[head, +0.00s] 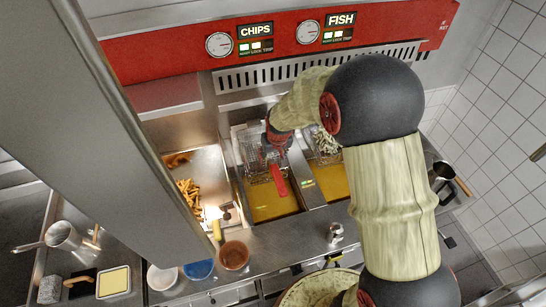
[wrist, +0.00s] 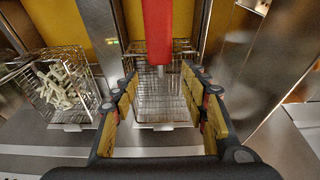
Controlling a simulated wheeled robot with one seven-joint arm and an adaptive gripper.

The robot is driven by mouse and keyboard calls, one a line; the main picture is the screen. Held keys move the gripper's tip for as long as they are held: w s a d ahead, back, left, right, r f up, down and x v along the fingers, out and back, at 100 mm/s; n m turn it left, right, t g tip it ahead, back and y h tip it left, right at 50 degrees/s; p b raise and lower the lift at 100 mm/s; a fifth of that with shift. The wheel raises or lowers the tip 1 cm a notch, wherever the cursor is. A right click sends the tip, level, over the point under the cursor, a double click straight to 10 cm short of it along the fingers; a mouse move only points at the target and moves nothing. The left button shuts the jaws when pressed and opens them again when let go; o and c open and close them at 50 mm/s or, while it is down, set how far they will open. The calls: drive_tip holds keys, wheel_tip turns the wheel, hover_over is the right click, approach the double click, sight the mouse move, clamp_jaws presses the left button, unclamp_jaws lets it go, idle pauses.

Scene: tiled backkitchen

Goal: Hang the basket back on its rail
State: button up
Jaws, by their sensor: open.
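The empty wire basket (head: 248,147) is at the back of the left vat under the CHIPS panel; it also shows in the wrist view (wrist: 160,100). Its red handle (head: 278,180) points to the front of the fryer and shows at the top middle of the wrist view (wrist: 158,30). My gripper (head: 277,148) is over the basket, open, with fingers apart on either side of the handle's inner end in the wrist view (wrist: 160,75). Nothing is held. The rail and the basket's hook are not clearly visible, so I cannot tell whether they touch.
A second basket (wrist: 62,85) with pale chips is at the back of the right vat. Golden oil (head: 272,205) shows in both vats. A tray (head: 205,165) with fried chips is on the left. Small tubs (head: 234,255) line the front counter.

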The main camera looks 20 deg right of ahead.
drive_tip(key=shift+r, duration=0.1)
drive_tip(key=v, duration=1.1)
drive_tip(key=shift+r, duration=0.4)
drive_tip(key=shift+s, duration=0.15)
